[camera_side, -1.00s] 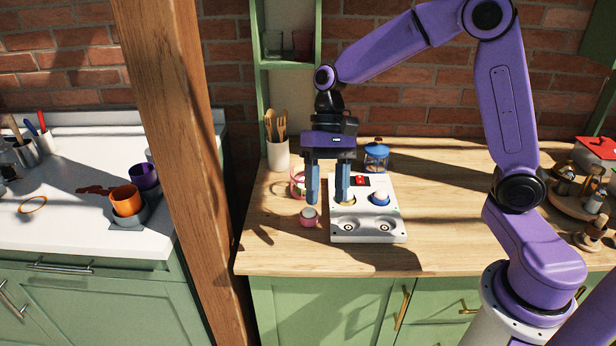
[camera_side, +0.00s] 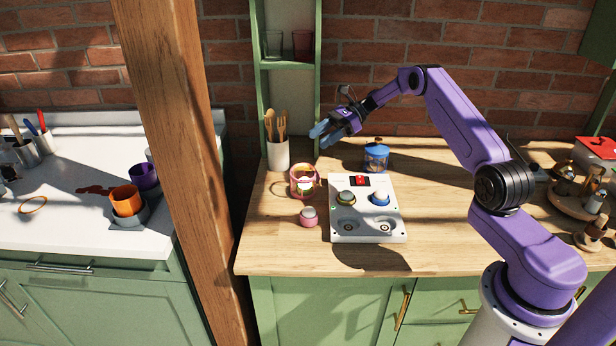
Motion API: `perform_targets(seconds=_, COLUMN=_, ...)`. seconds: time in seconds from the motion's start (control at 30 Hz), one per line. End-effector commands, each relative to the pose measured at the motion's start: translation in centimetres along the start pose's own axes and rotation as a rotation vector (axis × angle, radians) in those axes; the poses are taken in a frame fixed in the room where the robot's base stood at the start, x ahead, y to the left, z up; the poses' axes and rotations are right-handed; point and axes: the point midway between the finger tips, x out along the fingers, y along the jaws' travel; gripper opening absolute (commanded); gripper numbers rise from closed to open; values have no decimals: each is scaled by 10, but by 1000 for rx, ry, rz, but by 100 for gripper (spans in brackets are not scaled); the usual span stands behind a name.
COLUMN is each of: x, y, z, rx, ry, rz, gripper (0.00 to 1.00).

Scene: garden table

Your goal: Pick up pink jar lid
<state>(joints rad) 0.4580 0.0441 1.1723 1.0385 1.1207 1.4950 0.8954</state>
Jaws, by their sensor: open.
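The small round pink piece with a pale grey top (camera_side: 309,217), which looks like the pink jar lid, rests on the wooden counter just left of the white panel. A pink jar (camera_side: 303,182) stands behind it, with its top looking open. My gripper (camera_side: 323,136) is raised well above and behind both, near the shelf unit. Its fingers point to the left and slightly down, apart and empty. Nothing hides the pink piece.
The white panel (camera_side: 367,233) with yellow and blue knobs stands right of the pink piece. A white utensil pot (camera_side: 278,156) stands at the back left. Counter in front is clear; a wooden post (camera_side: 180,150) stands left.

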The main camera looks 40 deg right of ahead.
Motion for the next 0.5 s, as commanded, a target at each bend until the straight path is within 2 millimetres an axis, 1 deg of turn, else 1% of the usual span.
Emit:
perform_targets(seconds=0.07, x=-4, y=-2, z=-6, rx=15, ry=-11, rz=-14, gripper=57)
perform_targets(seconds=0.17, x=-2, y=-3, z=-15, rx=20, ry=-14, rz=-18, gripper=57)
perform_targets(seconds=0.4, x=16, y=-2, z=-54, rx=20, ry=-13, rz=-17, gripper=57)
perform_targets(seconds=0.5, x=21, y=-2, z=-66, rx=17, ry=-12, rz=-18, gripper=57)
